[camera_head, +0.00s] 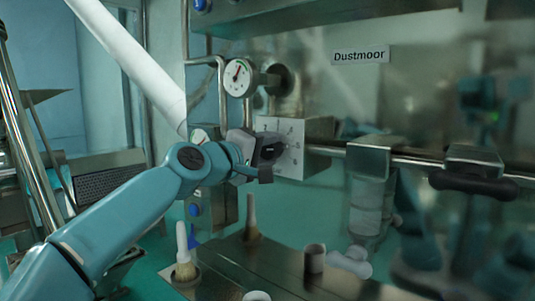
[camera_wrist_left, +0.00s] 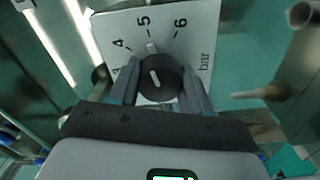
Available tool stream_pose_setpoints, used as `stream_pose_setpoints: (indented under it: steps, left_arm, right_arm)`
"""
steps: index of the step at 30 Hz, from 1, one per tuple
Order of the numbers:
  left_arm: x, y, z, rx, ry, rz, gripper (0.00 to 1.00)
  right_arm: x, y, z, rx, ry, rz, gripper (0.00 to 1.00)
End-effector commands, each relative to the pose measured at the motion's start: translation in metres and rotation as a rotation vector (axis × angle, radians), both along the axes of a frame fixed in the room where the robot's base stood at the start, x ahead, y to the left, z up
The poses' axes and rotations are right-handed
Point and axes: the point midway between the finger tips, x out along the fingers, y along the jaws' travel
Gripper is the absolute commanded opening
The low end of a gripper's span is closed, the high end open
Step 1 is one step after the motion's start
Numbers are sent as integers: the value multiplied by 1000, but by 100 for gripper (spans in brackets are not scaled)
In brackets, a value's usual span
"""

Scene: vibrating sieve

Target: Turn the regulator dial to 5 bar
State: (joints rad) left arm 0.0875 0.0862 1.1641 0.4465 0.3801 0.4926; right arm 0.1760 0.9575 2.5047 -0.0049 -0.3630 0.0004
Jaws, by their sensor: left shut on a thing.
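The regulator box (camera_head: 310,130) is pale metal with a white scale face (camera_head: 292,160). In the left wrist view the scale plate (camera_wrist_left: 195,50) shows 4, 5, 6 and "bar", with another figure partly hidden at the left. The round black dial (camera_wrist_left: 172,88) has a white line pointing up and slightly left, roughly toward the 5; its exact reading I cannot tell. My left gripper (camera_head: 272,160) is shut on the dial from the front, with one finger on each side, as the left wrist view (camera_wrist_left: 160,92) shows. My right gripper is not in view.
A round pressure gauge (camera_head: 238,77) with a red needle hangs above the regulator on the left. A metal rail (camera_head: 415,160) with a black handle (camera_head: 473,185) runs to the right. Brushes (camera_head: 184,262) and a small cup (camera_head: 314,258) stand on the metal plate below.

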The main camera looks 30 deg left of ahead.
Motion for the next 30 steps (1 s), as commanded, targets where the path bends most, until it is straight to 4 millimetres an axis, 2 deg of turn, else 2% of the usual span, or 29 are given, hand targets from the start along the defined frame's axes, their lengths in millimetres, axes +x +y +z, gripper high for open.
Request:
stream_pose_setpoints:
  steps: [18,19,21,30]
  left_arm:
    - [0,-1,-1,43,-1,-2,17]
    - [0,-1,-1,43,-1,-2,51]
    - [0,-1,-1,42,0,-2,73]
    - [-1,0,-1,42,-2,-2,73]
  right_arm:
    - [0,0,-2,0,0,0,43]
    - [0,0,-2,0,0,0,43]
    - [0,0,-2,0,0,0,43]
    - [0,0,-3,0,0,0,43]
